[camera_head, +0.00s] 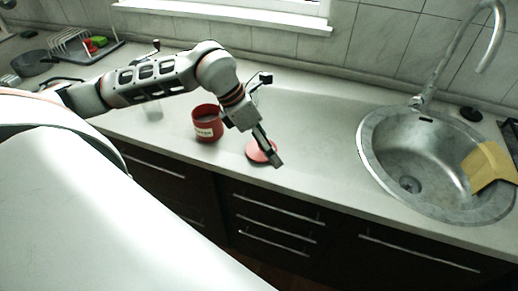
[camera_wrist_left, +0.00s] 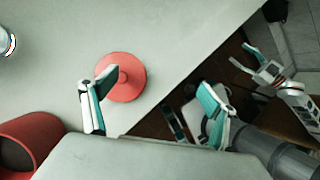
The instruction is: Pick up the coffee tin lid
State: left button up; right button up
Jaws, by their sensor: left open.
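The coffee tin lid (camera_head: 257,152) is a flat red disc lying on the counter near its front edge. In the left wrist view the lid (camera_wrist_left: 130,88) shows a small round knob in its middle. My left gripper (camera_head: 272,158) is open and empty, reaching down over the lid. In the left wrist view one finger of the left gripper (camera_wrist_left: 157,88) overlaps the lid's left part, and the other is off to its right; contact cannot be told. The red coffee tin (camera_head: 207,124), with a pale label, stands open to the left. My right gripper (camera_wrist_left: 252,60) shows small in the left wrist view.
A round metal sink (camera_head: 385,150) with a tall tap (camera_head: 450,65) and a yellow cloth (camera_head: 488,165) is at the right. A dish rack (camera_head: 75,45) and a dark pan (camera_head: 33,63) are at the back left. The counter between lid and sink is clear.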

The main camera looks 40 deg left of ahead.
pick_arm(q)
jog(key=r+y, duration=0.2)
send_over(256, 149)
jog(key=s, duration=0.1)
jog(key=shift+t, duration=0.4)
jog(key=shift+w+a+f, duration=0.1)
jog(key=shift+a, duration=0.2)
jog(key=shift+x, duration=1.2)
jog(key=x, duration=0.2)
jog(key=p+x, duration=0.1)
jog(key=x, duration=0.2)
jog(key=shift+s+d+f, duration=0.1)
jog(key=shift+s, duration=0.15)
jog(key=c, duration=1.2)
